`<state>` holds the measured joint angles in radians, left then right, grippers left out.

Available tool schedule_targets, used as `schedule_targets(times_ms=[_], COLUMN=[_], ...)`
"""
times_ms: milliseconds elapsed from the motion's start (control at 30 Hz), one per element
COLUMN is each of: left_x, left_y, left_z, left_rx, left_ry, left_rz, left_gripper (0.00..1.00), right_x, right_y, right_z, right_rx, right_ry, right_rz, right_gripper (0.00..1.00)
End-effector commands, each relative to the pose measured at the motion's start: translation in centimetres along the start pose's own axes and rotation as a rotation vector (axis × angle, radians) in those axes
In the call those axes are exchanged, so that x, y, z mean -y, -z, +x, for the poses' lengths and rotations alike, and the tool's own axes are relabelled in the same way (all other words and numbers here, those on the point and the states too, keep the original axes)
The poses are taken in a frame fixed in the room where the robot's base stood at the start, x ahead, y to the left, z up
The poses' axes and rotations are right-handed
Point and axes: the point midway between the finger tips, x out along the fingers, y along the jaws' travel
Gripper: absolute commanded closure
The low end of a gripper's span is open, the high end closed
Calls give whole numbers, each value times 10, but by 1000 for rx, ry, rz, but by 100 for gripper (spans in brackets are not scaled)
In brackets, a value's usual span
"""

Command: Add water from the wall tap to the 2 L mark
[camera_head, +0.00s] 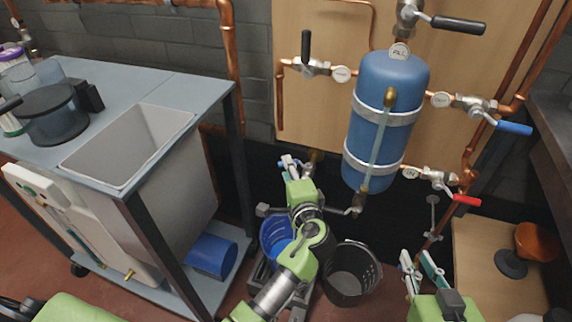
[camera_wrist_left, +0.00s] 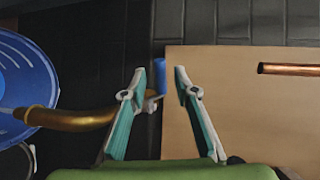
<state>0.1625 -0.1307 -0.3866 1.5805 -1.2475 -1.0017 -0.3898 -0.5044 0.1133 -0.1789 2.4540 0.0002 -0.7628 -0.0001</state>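A blue bucket (camera_head: 273,232) stands on the floor below my left arm, partly hidden by it. The left wrist view shows a blue round surface with pale marks (camera_wrist_left: 30,75) at left, probably this bucket. A brass tap spout (camera_wrist_left: 70,117) reaches over it. A small blue tap handle (camera_wrist_left: 159,75) shows between my left gripper's fingertips (camera_wrist_left: 161,76), with gaps on both sides. In the head view the left gripper (camera_head: 291,164) is low beside the wall, partly hidden by its wrist. My right gripper (camera_head: 421,264) is open and empty at lower right. The water level is not visible.
A black perforated basket (camera_head: 352,273) stands right of the blue bucket. A blue tank (camera_head: 385,110) with copper pipes and valves hangs above. A cart with a grey basin (camera_head: 185,118) is at left. A wooden box (camera_head: 490,255) is at right.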

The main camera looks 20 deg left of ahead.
Motion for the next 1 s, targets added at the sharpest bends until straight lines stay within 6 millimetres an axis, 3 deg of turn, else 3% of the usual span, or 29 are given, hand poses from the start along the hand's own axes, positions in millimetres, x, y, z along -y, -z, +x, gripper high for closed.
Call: schedule_targets(times_ms=[100, 300, 1000], left_x=[-1, -1, 0], left_y=[0, 0, 0], left_z=[-21, -39, -40], left_rx=[-1, 0, 0], left_ry=[-3, -2, -1], left_rz=[-3, 0, 0], left_gripper=[72, 72, 72], right_x=[0, 0, 0], right_y=[0, 0, 0], right_z=[0, 0, 0], right_rx=[0, 1, 1], right_ry=[0, 0, 1], right_rz=[0, 0, 0], right_gripper=[79, 79, 79])
